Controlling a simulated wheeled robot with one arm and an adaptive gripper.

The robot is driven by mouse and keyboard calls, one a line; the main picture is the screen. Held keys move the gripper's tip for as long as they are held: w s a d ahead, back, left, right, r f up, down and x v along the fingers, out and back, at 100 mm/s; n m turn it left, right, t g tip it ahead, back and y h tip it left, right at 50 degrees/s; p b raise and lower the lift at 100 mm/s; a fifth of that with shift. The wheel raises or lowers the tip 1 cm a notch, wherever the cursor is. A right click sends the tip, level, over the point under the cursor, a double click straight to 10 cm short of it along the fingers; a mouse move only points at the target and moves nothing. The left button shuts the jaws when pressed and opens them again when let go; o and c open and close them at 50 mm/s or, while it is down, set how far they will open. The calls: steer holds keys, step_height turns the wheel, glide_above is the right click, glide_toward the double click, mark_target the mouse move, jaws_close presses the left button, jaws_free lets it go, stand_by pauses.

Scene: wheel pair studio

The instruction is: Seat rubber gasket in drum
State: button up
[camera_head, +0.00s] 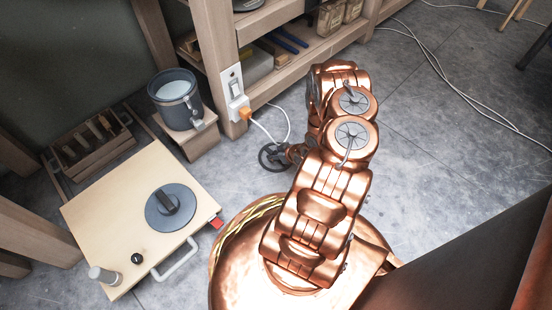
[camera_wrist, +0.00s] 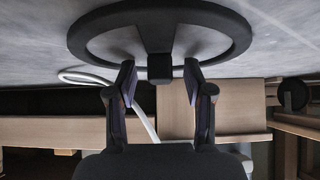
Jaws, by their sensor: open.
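A thin black ring with a crossbar, likely the rubber gasket (camera_head: 262,158), is at the end of my arm over the grey floor. In the wrist view the gasket (camera_wrist: 85,40) spans the top of the picture, with a small square block at its middle. My gripper (camera_wrist: 160,75) is open, with one finger on each side of that block and gaps visible. My gripper (camera_head: 286,156) is partly hidden by my arm in the head view. A grey cylindrical vessel (camera_head: 174,85), pale inside, stands on a wooden block. I cannot tell whether it is the drum.
A pale box (camera_head: 120,215) with a dark round dial and a handle stands at the left. A wooden crate (camera_head: 90,145) lies behind it. A wooden shelf post (camera_head: 213,50) carries a switch and orange plug. White cables cross the otherwise open floor at the right.

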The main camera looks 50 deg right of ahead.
steer(key=shift+c, duration=0.3)
jaws_close()
stand_by(0.4)
